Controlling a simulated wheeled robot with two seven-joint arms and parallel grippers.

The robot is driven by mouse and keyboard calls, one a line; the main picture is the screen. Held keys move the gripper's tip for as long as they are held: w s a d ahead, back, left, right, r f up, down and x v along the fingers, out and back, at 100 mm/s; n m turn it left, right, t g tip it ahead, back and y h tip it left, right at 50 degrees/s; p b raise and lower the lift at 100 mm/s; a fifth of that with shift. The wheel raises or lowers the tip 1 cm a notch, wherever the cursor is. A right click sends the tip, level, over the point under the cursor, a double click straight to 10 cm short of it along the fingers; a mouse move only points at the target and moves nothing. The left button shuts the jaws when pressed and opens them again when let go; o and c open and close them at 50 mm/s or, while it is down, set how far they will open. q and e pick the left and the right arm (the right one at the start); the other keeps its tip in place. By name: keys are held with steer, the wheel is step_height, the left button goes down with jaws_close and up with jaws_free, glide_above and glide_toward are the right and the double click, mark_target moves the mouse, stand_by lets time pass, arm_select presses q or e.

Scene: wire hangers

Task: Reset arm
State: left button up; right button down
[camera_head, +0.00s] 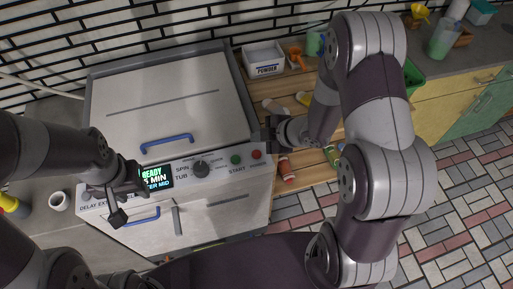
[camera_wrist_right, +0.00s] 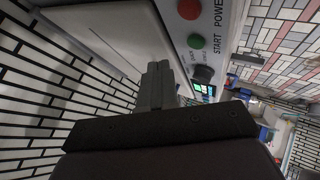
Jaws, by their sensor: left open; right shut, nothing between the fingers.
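My left gripper (camera_head: 118,207) is in front of the left part of a washing machine's control panel, beside the lit display (camera_head: 155,177). It is open, and I see nothing held in it. My right gripper (camera_head: 270,135) is at the right end of the machine, near the red button (camera_head: 256,154). In the right wrist view its fingers (camera_wrist_right: 157,75) are shut together with nothing between them. They point along the pale lid of the machine, next to the panel. Whether they touch it I cannot tell.
The white lid (camera_head: 170,100) is closed and has a blue handle (camera_head: 166,143). A lower front (camera_head: 190,215) has another blue handle. Tiled floor lies open at right.

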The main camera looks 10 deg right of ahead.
stand_by(0.3)
stand_by(0.5)
steer(key=s+d+f+m+g+h, duration=0.2)
steer(key=s+d+m+g+h, duration=0.1)
steer(key=s+d+m+h, duration=0.45)
steer(key=s+a+r+m+g+y, duration=0.1)
steer(key=s+r+m, duration=0.4)
steer(key=r+m, duration=0.5)
steer(key=shift+s+a+r+g, duration=0.2)
steer(key=shift+a+r+g, duration=0.4)
steer(key=shift+a, duration=0.05)
steer(key=shift+s, duration=0.15)
